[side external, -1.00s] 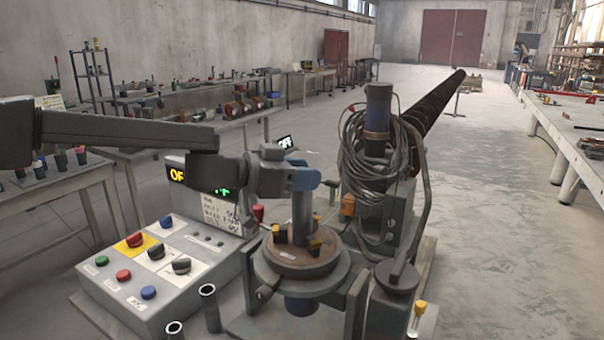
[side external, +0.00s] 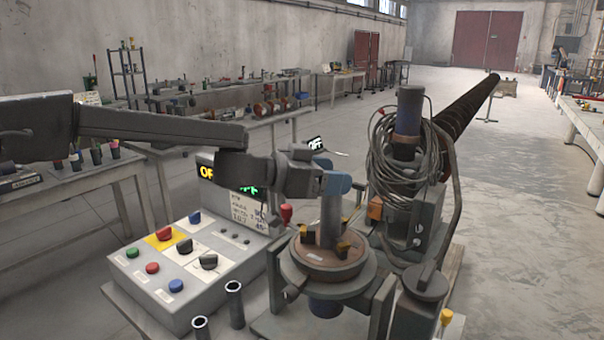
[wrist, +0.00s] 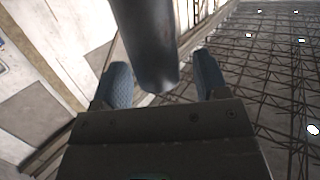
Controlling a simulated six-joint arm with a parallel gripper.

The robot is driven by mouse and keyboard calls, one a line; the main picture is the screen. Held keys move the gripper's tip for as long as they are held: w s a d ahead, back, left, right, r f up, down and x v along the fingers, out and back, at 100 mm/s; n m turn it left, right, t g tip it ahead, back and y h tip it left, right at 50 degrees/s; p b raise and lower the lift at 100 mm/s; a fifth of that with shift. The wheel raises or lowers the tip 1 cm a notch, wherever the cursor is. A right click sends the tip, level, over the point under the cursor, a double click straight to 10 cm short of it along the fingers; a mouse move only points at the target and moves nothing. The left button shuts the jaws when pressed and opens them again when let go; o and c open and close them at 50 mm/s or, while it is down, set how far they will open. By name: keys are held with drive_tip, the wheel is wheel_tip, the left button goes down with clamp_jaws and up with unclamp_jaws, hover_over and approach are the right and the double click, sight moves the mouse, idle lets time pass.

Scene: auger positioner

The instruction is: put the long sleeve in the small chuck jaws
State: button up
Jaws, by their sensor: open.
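The long sleeve (side external: 330,220) is a grey tube standing about upright among the small chuck jaws (side external: 343,248), which are black and yellow on a round brownish plate. Its lower end is partly hidden by a jaw, so I cannot tell how deep it sits. My gripper (side external: 336,183) is at the sleeve's top, with blue fingers partly covering it. In the wrist view, the sleeve (wrist: 148,40) shows between my open fingers (wrist: 163,80), with a gap on each side, and its near end is visible.
A control box (side external: 185,265) with coloured knobs stands left of the chuck. Two dark tubes (side external: 234,300) stand in front. A post wrapped in cable (side external: 408,150) rises close behind right, and a grey cylindrical housing (side external: 425,285) stands at the front right.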

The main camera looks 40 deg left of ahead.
drive_tip(key=s+a+r+n+t+y, duration=0.1)
drive_tip(key=s+a+n+y, duration=0.75)
drive_tip(key=s+a, duration=0.8)
drive_tip(key=s+d+f+m+g, duration=0.1)
drive_tip(key=s+f+g, duration=0.3)
drive_tip(key=s, duration=0.4)
drive_tip(key=s+f+g, duration=0.4)
drive_tip(key=s+f, duration=0.1)
drive_tip(key=s, duration=0.3)
drive_tip(key=shift+s+d+f+m, duration=0.3)
drive_tip(key=shift+s+d+m, duration=0.05)
